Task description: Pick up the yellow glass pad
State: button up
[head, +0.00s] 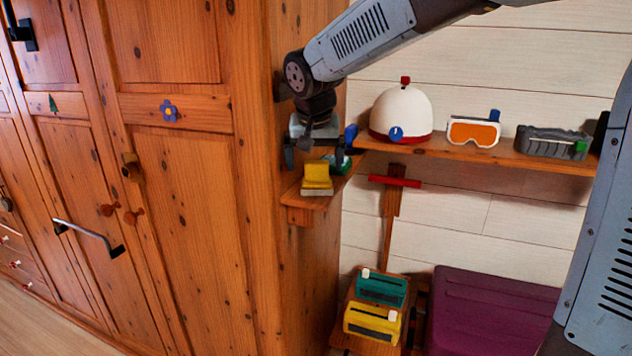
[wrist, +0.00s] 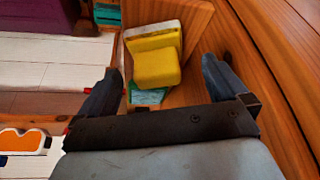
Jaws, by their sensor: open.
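The yellow glass pad (head: 317,174), with a pale layer along one edge, rests on the small corner wooden shelf (head: 312,203) beside the wardrobe. In the wrist view the yellow pad (wrist: 156,67) lies between and beyond the two fingers, with the fingers apart on either side of it. My gripper (head: 314,162) is open and empty, pointing down above the pad; it also shows in the wrist view (wrist: 160,70). I cannot tell the exact gap between the fingertips and the pad. A teal-green item (wrist: 148,96) lies close beside the pad, partly hidden.
The wooden wardrobe (head: 190,190) stands close on the left. The wall shelf (head: 470,152) carries a white helmet (head: 402,112), orange goggles (head: 474,132) and a grey item (head: 550,143). Below are teal (head: 381,288) and yellow (head: 372,323) boxes and a purple case (head: 485,310).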

aim_at(317, 168)
jog(key=x, duration=0.5)
jog(key=shift+s+d, duration=0.2)
jog(key=shift+d, duration=0.1)
jog(key=c, duration=1.1)
jog(key=shift+o, duration=0.2)
jog(key=shift+r, duration=0.1)
